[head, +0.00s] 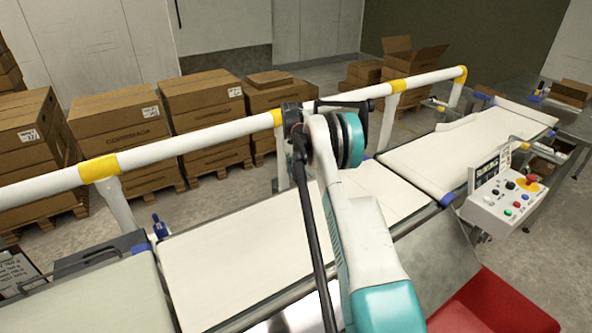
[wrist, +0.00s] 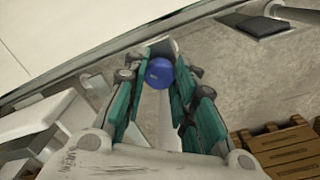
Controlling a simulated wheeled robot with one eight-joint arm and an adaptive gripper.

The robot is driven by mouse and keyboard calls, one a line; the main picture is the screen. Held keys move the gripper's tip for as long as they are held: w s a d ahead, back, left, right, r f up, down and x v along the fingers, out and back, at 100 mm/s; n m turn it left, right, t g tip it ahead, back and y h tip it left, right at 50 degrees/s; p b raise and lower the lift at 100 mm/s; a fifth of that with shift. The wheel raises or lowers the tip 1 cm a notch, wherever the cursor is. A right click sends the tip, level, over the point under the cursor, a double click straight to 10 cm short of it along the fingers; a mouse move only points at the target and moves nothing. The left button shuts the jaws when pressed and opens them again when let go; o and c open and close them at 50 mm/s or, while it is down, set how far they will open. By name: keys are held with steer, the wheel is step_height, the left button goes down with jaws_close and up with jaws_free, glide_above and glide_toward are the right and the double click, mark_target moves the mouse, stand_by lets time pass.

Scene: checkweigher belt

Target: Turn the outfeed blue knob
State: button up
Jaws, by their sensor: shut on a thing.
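The blue knob (wrist: 159,73) shows in the wrist view as a round blue cap, close in front of the camera. My gripper (wrist: 161,66) has its teal-padded fingers on both sides of the knob and is shut on it. In the head view my arm stands in front of the belt line, and the gripper and the held knob are mostly hidden behind it. Whether the knob is turned cannot be told.
A white rail (head: 222,136) with yellow bands runs behind the belts. Pale conveyor belts (head: 240,250) lie below it. A control box (head: 507,203) and a red bin (head: 495,305) are at right. Cartons on pallets (head: 118,130) stand behind the rail. Another blue knob (head: 160,228) is at left.

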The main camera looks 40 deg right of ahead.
mark_target(295, 171)
stand_by(0.3)
steer(key=o, duration=1.1)
steer(key=r, duration=1.2)
steer(key=shift+w+a, duration=0.2)
steer(key=shift+a, duration=0.05)
